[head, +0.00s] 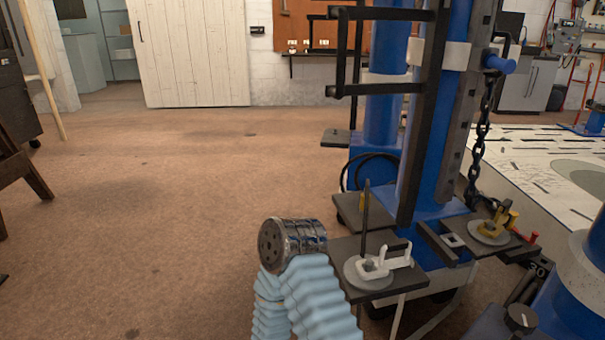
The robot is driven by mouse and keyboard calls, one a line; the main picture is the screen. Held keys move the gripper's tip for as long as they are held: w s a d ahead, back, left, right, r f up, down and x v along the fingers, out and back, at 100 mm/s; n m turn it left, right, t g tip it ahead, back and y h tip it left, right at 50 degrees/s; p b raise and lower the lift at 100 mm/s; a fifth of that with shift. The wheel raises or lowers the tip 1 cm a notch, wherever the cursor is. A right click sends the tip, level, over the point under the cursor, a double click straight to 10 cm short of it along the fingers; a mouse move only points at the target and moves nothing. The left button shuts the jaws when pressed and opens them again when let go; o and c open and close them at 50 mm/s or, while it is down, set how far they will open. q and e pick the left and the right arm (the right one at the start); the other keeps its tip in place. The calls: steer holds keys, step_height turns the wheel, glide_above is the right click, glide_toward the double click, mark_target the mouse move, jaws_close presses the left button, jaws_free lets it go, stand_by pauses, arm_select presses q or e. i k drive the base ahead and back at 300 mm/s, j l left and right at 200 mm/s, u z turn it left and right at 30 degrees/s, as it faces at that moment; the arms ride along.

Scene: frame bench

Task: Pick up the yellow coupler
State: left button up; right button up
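The disc lies on a dark plate beside the foot of the blue column. The piece is small here, so its exact shape is hard to make out. A white clamp-like piece (385,262) sits on a similar disc on the nearer dark plate, left of the yellow one. Neither of my grippers shows in the head view.
A blue column (430,150) with black rails and a hanging chain (480,135) stands behind the plates. A light blue ribbed sleeve (315,290) with a dark round end rises at bottom centre. Another blue post (572,300) is at lower right.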

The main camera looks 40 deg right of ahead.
mark_target(362, 195)
steer(key=i+z, duration=0.1)
steer(key=i, duration=0.4)
steer(key=i+j+z, duration=0.1)
steer(key=i, duration=0.35)
steer(key=i+j+z, duration=0.1)
steer(key=i, duration=0.4)
steer(key=i+j+z, duration=0.1)
steer(key=i, duration=0.4)
steer(key=i+j+z, duration=0.1)
steer(key=i+j, duration=0.15)
steer(key=i, duration=0.2)
